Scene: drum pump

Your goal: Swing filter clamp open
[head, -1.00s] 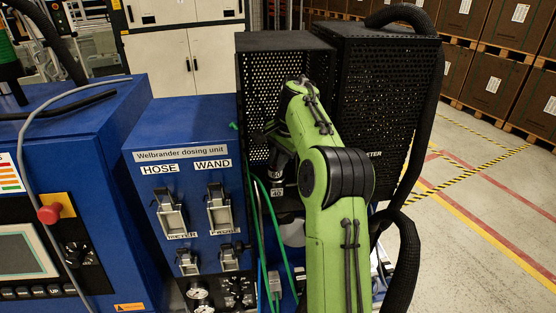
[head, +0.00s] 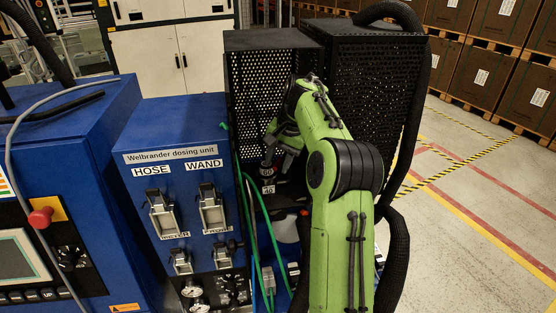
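My green arm reaches into the black perforated cabinet (head: 246,100). My gripper (head: 269,172) is small and dark at the end of the wrist, low in the cabinet's shadowed opening. I cannot make out its fingers or whether it holds anything. A small white label ending in "40" (head: 268,189) sits just below it. I cannot identify the filter clamp; the dark interior and my arm may hide it.
The blue Welbrander dosing unit (head: 185,135) with HOSE and WAND latches stands left of the cabinet. Green hoses (head: 246,205) run between them. A thick black corrugated hose (head: 395,255) hangs to the right of my arm. Open floor (head: 470,220) lies farther right.

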